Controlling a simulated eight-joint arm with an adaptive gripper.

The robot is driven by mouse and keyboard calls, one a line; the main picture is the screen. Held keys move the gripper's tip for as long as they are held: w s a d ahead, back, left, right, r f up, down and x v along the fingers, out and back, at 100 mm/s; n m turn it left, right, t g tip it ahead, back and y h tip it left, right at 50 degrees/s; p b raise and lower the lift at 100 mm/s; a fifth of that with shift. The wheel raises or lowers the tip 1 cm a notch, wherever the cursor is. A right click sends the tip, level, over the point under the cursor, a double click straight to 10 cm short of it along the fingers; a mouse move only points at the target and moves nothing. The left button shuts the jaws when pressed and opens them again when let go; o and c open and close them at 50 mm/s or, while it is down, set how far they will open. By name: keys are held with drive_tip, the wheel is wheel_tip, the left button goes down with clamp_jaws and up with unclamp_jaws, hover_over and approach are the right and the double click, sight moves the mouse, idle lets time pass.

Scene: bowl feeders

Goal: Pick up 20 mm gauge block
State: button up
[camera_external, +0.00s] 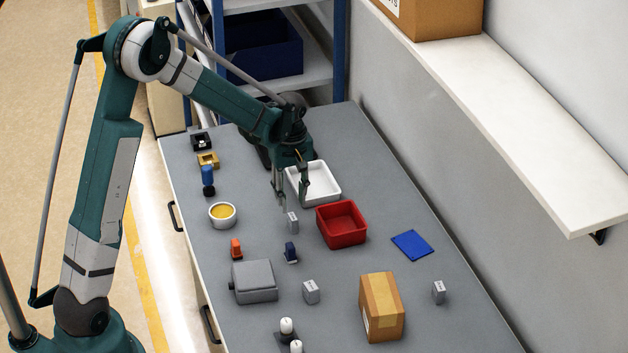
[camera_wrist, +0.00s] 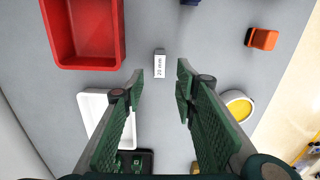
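The 20 mm gauge block (camera_wrist: 160,64) is a small grey-white block labelled "20 mm" in the wrist view. In the external view the block (camera_external: 292,222) is just below my gripper. My gripper (camera_wrist: 160,78) is open and empty, with its two fingers apart. In the external view my gripper (camera_external: 290,205) hangs above the table close to the block. I cannot tell its exact height over the block.
A red bin (camera_external: 341,240) and a white tray (camera_external: 332,196) stand close by on the right. Other grey blocks (camera_external: 311,291) (camera_external: 439,291), a cardboard box (camera_external: 382,307), a grey case (camera_external: 240,296) and a yellow-filled bowl (camera_external: 222,224) stand around. A blue sheet (camera_external: 412,245) lies flat.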

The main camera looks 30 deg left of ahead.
sight(293, 217)
drive_tip(key=shift+f, duration=1.3)
drive_tip(key=shift+f, duration=0.15)
drive_tip(key=shift+d+f, duration=0.1)
drive_tip(key=shift+f, duration=2.35)
clamp_jaws()
